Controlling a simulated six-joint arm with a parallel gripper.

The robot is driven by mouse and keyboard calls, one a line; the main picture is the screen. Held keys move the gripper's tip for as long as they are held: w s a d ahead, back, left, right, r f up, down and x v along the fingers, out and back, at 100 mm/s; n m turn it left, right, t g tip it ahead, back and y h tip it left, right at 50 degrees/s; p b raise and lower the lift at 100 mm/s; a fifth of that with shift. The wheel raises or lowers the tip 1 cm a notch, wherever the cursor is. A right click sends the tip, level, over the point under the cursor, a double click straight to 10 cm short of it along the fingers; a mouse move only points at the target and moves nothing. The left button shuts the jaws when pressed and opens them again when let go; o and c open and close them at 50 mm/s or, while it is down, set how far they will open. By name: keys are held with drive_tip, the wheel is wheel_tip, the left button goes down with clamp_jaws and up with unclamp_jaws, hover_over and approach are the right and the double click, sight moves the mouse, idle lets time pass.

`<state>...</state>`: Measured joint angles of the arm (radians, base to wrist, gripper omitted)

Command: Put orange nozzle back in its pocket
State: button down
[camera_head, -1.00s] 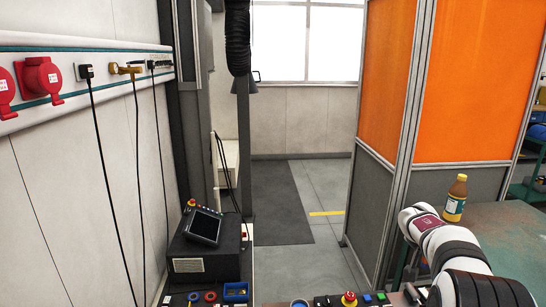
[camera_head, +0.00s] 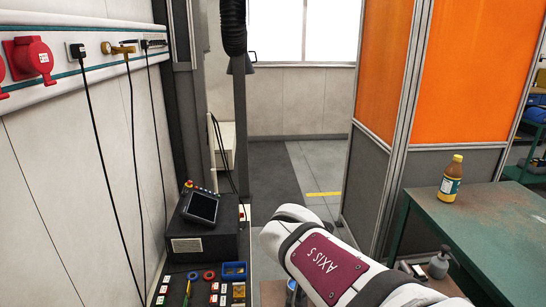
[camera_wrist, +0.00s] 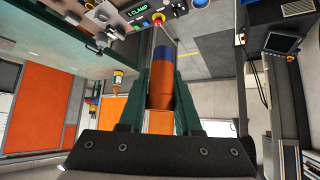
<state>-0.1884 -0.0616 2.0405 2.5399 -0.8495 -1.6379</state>
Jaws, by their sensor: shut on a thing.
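The orange nozzle (camera_wrist: 160,85) is a copper-orange cylinder with a blue band at its far end, seen in the wrist view. My gripper (camera_wrist: 161,78) has green fingers on both sides of it and is shut on it. The fingers hide part of its sides. The nozzle is held up, clear of any surface that I can make out. In the head view only my arm shows, reaching across the lower middle; the gripper is out of sight there. I cannot make out the nozzle's pocket in either view.
A bench at lower left holds a blue bin (camera_head: 234,269), a red ring (camera_head: 208,275), small blocks and a tablet (camera_head: 202,207). A bottle (camera_head: 450,181) stands on the green table (camera_head: 490,222) at right. The wrist view shows a panel with a red button (camera_wrist: 158,18).

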drive_tip(key=w+d+m+g+h, duration=0.1)
drive_tip(key=w+d+m, duration=0.15)
drive_tip(key=d, duration=0.65)
drive_tip(key=w+d+m+g+h, duration=0.1)
drive_tip(key=w+d, duration=0.3)
drive_tip(key=d, duration=0.6)
drive_tip(key=s+d+f+m+g+h, duration=0.1)
drive_tip(key=s+d+f+m+g, duration=0.15)
drive_tip(key=d, duration=1.45)
drive_tip(key=shift+t, duration=0.45)
wheel_tip(320, 180, down, 28)
drive_tip(key=shift+a, duration=0.15)
drive_tip(key=shift+s+f, duration=0.1)
drive_tip(key=shift+f, duration=0.2)
drive_tip(key=c, duration=0.6)
unclamp_jaws()
